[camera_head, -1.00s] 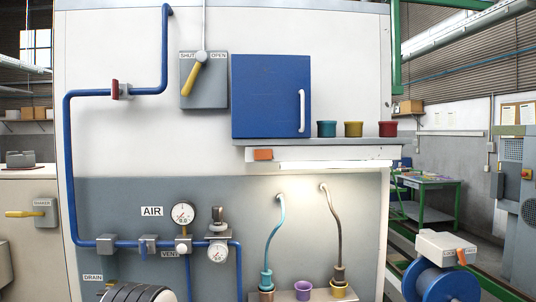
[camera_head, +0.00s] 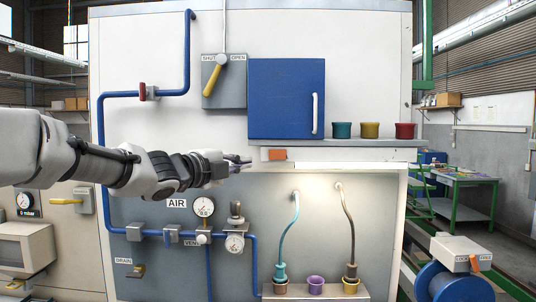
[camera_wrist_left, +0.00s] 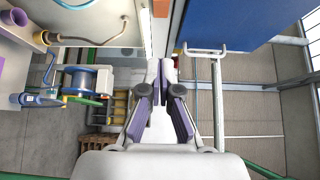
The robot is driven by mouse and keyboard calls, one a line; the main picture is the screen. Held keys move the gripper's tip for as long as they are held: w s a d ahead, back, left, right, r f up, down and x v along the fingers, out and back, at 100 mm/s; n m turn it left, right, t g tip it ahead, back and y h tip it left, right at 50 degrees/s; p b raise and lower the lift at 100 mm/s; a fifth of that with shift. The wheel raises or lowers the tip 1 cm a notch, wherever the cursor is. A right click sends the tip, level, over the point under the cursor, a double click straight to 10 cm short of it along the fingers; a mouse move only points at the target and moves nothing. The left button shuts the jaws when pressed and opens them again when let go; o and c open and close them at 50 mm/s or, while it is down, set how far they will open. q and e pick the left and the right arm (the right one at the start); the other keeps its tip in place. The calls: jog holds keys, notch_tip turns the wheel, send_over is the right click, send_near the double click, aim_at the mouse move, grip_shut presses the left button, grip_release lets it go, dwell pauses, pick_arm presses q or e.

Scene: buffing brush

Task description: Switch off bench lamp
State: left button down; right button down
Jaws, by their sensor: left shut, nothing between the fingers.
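The bench lamp (camera_head: 350,165) is a lit white strip under the shelf, throwing a bright glow on the grey panel below. An orange rocker switch (camera_head: 276,154) sits on the shelf's front edge at the lamp's left end. A small orange patch that looks like this switch (camera_wrist_left: 161,9) shows at the top of the left wrist view. My left gripper (camera_head: 246,163) reaches in from the left, its tips just left of the switch and apart from it in the picture. Its fingers (camera_wrist_left: 162,72) are shut and empty. My right gripper is out of view.
A blue cabinet (camera_head: 286,98) with a white handle stands on the shelf, with teal, yellow and red cups (camera_head: 404,131) beside it. Blue pipes (camera_head: 99,170), gauges (camera_head: 204,207) and a yellow shut/open lever (camera_head: 212,79) are on the wall. Two hoses hang below the lamp.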

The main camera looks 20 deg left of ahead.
pick_arm(q)
jog(key=p, duration=0.5)
send_near(277, 154)
jog(key=w+d, duration=0.2)
jog(key=d, duration=0.2)
jog(key=w+p, duration=0.1)
jog(key=w+a+p, duration=0.1)
jog(key=w+p, duration=0.1)
jog(key=shift+w+a+r, duration=0.2)
jog(key=shift+a+r, duration=0.1)
jog(key=shift+a, duration=0.1)
jog(key=shift+w+a+f, duration=0.2)
jog(key=shift+a+f, duration=0.05)
jog(key=shift+d, duration=0.15)
